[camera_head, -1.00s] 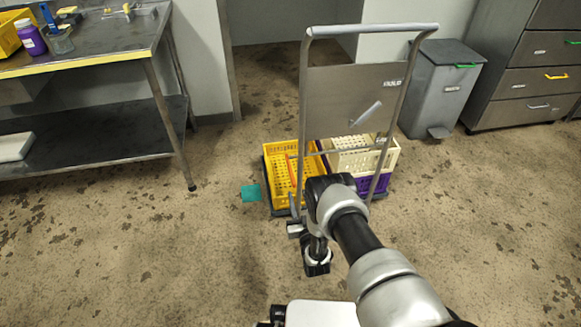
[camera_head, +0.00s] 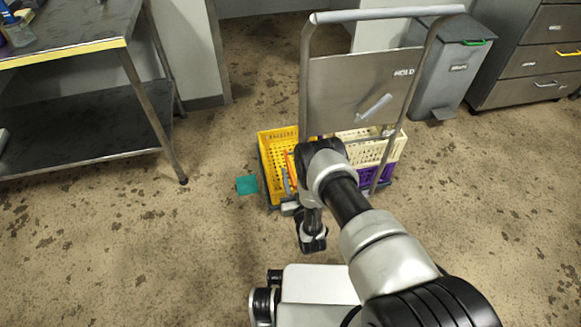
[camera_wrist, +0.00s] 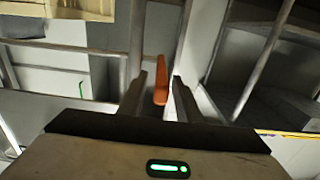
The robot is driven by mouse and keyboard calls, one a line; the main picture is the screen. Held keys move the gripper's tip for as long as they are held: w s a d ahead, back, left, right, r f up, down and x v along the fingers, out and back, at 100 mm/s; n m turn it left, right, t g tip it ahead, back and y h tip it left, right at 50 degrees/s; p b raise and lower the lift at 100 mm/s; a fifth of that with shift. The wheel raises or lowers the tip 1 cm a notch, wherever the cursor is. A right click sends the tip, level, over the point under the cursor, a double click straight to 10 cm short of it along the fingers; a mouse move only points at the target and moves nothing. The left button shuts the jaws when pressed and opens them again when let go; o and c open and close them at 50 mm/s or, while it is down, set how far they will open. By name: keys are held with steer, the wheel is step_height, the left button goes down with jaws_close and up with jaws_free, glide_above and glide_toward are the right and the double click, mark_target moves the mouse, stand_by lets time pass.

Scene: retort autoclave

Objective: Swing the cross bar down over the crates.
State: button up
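A wheeled cart with a tall grey push handle (camera_head: 388,14) carries crates: a yellow one (camera_head: 278,140) at left, a cream one (camera_head: 385,150) stacked over a purple one (camera_head: 378,175) at right. A narrow orange piece shows at the yellow crate's right side in the head view (camera_head: 291,163) and upright between my fingers in the wrist view (camera_wrist: 160,80). It may be the cross bar or its grip; I cannot tell. My gripper (camera_wrist: 157,95) is open, its fingers on either side of the orange piece with visible gaps. My arm hides part of the cart's near side.
A grey panel (camera_head: 350,85) with a slanted light lever (camera_head: 374,108) fills the handle frame. A steel bench (camera_head: 75,130) stands at left; a grey bin (camera_head: 445,75) and drawers (camera_head: 530,65) at back right. A teal patch (camera_head: 246,185) lies on otherwise clear floor.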

steer(key=shift+w, duration=0.1)
jaws_close()
steer(key=shift+r, duration=0.1)
